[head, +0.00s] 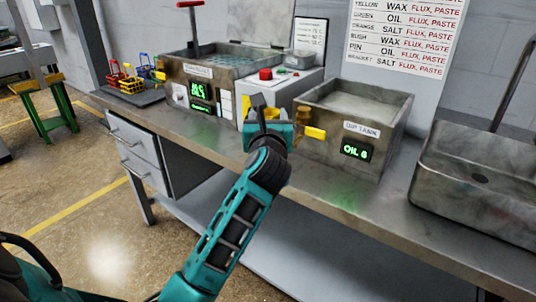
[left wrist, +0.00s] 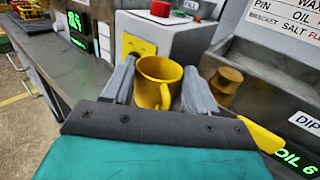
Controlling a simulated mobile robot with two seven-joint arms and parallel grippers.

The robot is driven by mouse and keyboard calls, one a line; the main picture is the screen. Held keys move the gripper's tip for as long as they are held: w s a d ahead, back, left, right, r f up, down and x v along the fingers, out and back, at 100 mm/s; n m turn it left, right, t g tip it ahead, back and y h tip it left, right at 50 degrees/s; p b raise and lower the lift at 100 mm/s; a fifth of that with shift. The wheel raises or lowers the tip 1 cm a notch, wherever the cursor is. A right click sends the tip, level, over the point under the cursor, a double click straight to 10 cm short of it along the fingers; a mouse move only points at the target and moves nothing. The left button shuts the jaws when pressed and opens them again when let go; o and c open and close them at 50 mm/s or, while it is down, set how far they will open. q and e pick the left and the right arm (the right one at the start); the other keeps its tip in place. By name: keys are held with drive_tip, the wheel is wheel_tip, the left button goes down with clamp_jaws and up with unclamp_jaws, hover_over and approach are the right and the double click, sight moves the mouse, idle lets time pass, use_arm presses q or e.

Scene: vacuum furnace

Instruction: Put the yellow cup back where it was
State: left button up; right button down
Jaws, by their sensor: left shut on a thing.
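The yellow cup (left wrist: 158,84) is between the two grey fingers of my left gripper (left wrist: 157,85) in the left wrist view, its open rim facing up. The gripper is shut on it. In the head view my left gripper (head: 259,108) is in front of the white box with the red button, left of the dip tank. There the gripper mostly hides the cup. The cup's underside is hidden, so I cannot tell whether it touches the bench. My right gripper is not in view.
The dip tank (head: 358,112) with a brass valve and yellow handle (head: 316,132) is just right of the gripper. A steel tank with green displays (head: 202,91) and the white box (head: 284,84) stand behind. Small coloured baskets (head: 131,84) are at left, a sink (head: 480,178) at right.

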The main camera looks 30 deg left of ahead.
use_arm(q)
wheel_tip(320, 180, down, 7)
drive_tip(key=shift+f+b, duration=0.1)
drive_tip(key=shift+b, duration=1)
drive_tip(key=shift+f, duration=0.55)
drive_tip(key=o, duration=0.8)
drive_tip(key=shift+o, duration=0.2)
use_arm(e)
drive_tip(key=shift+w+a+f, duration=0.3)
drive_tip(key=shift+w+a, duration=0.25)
use_arm(q)
drive_tip(key=shift+r, duration=0.15)
